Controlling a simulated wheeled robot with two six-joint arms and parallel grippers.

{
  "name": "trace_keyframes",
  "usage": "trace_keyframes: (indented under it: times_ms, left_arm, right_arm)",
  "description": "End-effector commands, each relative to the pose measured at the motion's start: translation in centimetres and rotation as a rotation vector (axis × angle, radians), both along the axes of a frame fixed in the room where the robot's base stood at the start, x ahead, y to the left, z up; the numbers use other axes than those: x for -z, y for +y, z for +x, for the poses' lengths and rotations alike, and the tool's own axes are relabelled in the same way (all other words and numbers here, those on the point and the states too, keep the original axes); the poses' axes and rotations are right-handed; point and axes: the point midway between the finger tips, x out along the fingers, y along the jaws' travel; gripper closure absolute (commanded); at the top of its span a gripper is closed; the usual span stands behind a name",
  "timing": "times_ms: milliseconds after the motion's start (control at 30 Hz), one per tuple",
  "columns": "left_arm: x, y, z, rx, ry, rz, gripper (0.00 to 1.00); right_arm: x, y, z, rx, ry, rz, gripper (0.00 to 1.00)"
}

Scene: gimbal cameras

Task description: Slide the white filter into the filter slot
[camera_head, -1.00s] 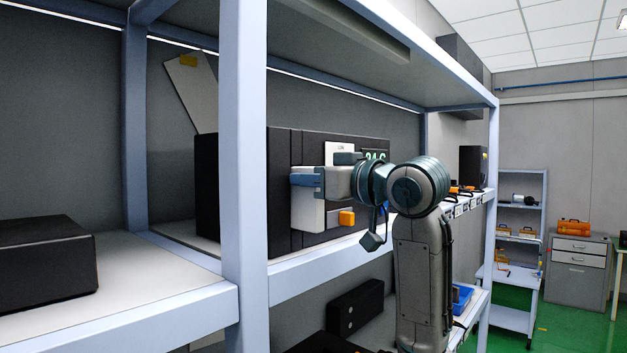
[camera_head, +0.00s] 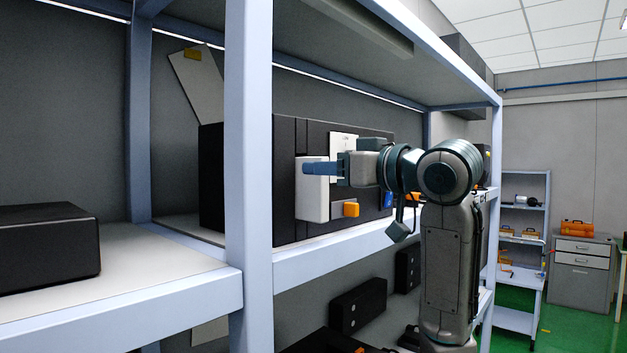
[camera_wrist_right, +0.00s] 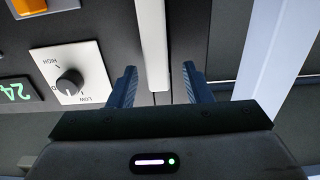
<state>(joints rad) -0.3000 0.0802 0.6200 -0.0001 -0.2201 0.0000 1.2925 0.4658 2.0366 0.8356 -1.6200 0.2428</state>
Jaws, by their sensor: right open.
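The white filter (camera_head: 313,206) is an upright white slab standing out from the front of the black machine (camera_head: 287,160). In the right wrist view it is a pale bar seen edge-on (camera_wrist_right: 153,45), coming down between the fingers. My right gripper (camera_head: 308,168) is at its upper part, one blue finger crossing its near face in the head view. In the right wrist view the gripper (camera_wrist_right: 158,78) is open, one finger on each side of the bar with gaps. The filter slot is not clearly visible. My left gripper is not in view.
A dial panel (camera_wrist_right: 70,72) and an orange part (camera_head: 351,209) are on the machine front close by. A shelf post (camera_head: 248,180) stands left of the machine. A pale panel with a yellow tag (camera_head: 203,88) leans behind. A black box (camera_head: 45,245) lies on the left shelf.

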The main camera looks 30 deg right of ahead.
Motion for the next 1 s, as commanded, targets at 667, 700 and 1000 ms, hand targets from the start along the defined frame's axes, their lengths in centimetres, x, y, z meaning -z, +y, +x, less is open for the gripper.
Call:
trace_keyframes:
  times_ms: [667, 700, 1000]
  left_arm:
    - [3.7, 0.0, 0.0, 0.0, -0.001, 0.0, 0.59]
    - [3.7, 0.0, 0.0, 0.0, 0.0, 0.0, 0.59]
    - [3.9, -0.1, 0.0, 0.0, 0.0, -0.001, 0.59]
  right_arm:
    - [-0.1, -2.7, -6.4, 0.001, -0.003, 0.001, 0.55]
    - [-0.1, -2.7, -6.4, 0.001, -0.003, 0.001, 0.55]
    - [-2.2, -4.2, -6.0, 0.065, -0.119, 0.05, 1.0]
